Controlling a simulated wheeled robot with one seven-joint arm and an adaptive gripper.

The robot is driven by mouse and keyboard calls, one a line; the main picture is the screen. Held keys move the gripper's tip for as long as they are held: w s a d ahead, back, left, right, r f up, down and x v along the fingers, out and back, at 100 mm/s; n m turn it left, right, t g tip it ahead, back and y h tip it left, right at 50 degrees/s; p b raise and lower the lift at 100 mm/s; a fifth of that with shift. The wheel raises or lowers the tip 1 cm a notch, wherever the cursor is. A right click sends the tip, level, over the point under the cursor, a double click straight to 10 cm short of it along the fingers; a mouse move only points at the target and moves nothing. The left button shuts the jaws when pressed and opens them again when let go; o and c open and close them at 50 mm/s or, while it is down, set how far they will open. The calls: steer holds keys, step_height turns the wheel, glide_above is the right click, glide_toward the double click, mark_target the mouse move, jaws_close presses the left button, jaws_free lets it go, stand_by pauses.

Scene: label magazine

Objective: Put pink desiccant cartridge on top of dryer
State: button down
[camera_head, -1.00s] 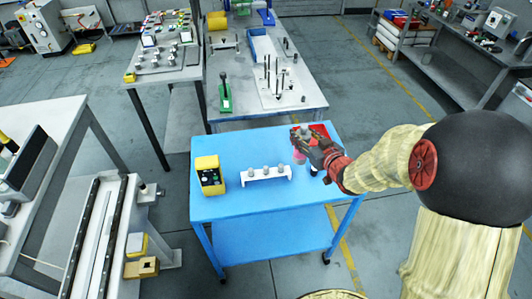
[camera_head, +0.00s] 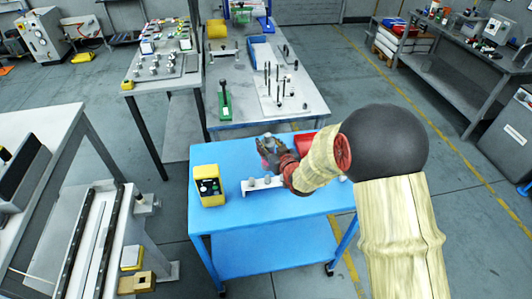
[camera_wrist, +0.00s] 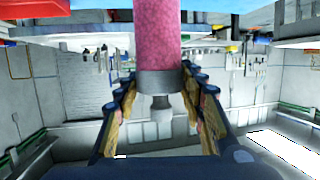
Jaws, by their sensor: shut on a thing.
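The pink desiccant cartridge (camera_wrist: 160,35) fills the top middle of the wrist view, a speckled pink cylinder with a grey lower collar and a small knob. My gripper (camera_wrist: 157,90) is shut on it, with fingers on both sides. In the head view my gripper (camera_head: 270,148) is over the far part of the blue table, and the cartridge is mostly hidden by the fingers. A yellow box with a black front panel (camera_head: 208,187), likely the dryer, stands upright on the table's left side. It is left of my gripper, and its top looks bare.
A red tray (camera_head: 304,139) is at the far right of the table. A grey bench (camera_head: 225,70) with tools stands beyond it.

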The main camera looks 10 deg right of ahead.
steer(key=shift+w+a+f, duration=0.25)
steer(key=shift+a+f, duration=0.05)
steer(key=shift+f, duration=0.05)
steer(key=shift+w+a+f+b, duration=0.1)
steer(key=shift+f+b, duration=0.4)
steer(key=shift+f, duration=1.15)
steer(key=shift+f, duration=0.1)
steer(key=c, duration=1.1)
jaws_free()
